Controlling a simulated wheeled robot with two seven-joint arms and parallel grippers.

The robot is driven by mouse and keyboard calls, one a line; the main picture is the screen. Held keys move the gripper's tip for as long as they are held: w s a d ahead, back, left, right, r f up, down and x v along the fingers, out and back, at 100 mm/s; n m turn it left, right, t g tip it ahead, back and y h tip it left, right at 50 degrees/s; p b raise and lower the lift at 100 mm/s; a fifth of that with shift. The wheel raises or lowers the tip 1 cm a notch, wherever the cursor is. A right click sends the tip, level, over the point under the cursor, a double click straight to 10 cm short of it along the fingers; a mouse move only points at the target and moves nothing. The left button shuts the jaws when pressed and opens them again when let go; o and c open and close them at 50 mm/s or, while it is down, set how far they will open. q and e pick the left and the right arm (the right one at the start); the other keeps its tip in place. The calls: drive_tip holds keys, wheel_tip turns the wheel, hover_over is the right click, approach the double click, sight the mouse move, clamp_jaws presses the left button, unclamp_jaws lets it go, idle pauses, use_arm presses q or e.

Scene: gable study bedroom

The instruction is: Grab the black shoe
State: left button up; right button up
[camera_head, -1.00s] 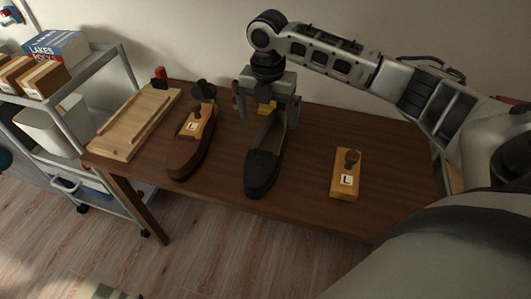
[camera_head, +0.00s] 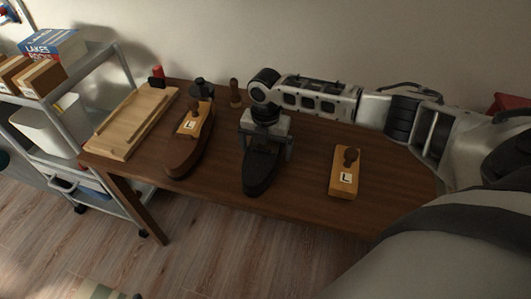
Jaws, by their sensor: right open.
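The black shoe (camera_head: 261,175) lies on the brown wooden table, its toe pointing to the near edge. My right gripper (camera_head: 265,150) is over the rear part of the shoe, pointing down, with its two fingers apart on either side of it. The fingers are open; whether they touch the shoe I cannot tell. The heel end of the shoe is hidden behind my gripper and wrist. My left gripper is not in view.
A brown shoe (camera_head: 180,160) with a wooden block marked L (camera_head: 190,125) stands to the left. Another L block (camera_head: 345,178) lies to the right. A wooden tray (camera_head: 128,131) is at the table's left end. A grey shelf cart (camera_head: 92,97) stands beside the table.

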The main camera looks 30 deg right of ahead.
drive_tip(key=c, duration=1.2)
drive_tip(key=shift+r, duration=0.1)
drive_tip(key=shift+c, duration=0.2)
drive_tip(key=shift+r, duration=0.1)
